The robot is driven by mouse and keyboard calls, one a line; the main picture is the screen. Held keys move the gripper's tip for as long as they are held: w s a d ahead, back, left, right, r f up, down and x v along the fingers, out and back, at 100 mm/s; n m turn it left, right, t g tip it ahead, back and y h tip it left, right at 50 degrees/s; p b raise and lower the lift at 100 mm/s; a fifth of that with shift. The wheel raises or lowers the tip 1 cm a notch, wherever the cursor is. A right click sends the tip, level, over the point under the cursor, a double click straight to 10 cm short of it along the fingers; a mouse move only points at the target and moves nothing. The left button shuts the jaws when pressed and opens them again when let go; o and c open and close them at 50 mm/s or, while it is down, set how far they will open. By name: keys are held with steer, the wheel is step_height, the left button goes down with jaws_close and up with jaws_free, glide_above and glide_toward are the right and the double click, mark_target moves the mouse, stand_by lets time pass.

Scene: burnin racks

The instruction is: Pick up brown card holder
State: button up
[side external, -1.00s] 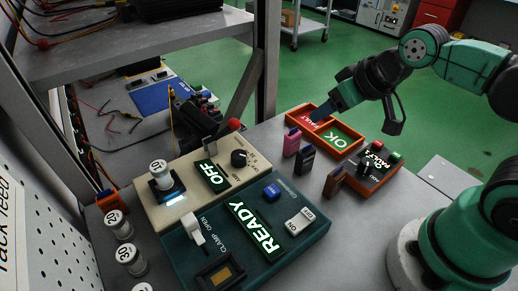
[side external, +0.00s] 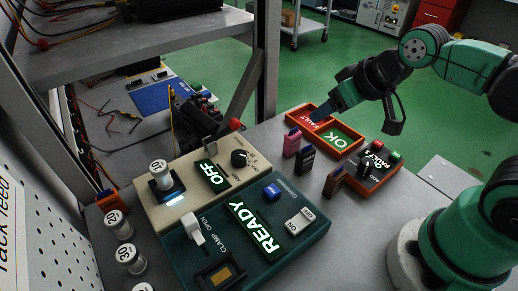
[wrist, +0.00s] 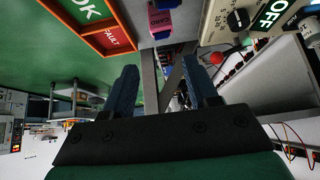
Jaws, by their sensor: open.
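The brown card holder (side external: 334,181) stands upright on the grey bench in the side view, right of the black card holder (side external: 305,160) and left of the small dark button box. My gripper (side external: 342,100) is above the FAULT side of the orange tray, up and behind the brown holder and apart from it. In the wrist view my gripper (wrist: 163,85) has its two blue fingers spread, with nothing between them. The brown holder cannot be made out in the wrist view.
A pink card holder (side external: 292,142) stands beside the black one; it also shows in the wrist view (wrist: 165,17). The orange tray (side external: 325,131) has FAULT and OK sections. The button box (side external: 372,176) is at right. Beige (side external: 153,206) and teal (side external: 308,248) control panels fill the left.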

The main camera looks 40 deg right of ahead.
steer(key=shift+o, duration=0.8)
steer(key=g, duration=0.6)
glide_above(338, 173)
steer(key=w, duration=0.1)
steer(key=shift+n, duration=0.3)
step_height(338, 173, down, 5)
steer(key=shift+s+f+g, duration=0.4)
steer(key=shift+s+g, duration=0.05)
steer(key=shift+g, duration=0.15)
steer(key=shift+f, duration=2.65)
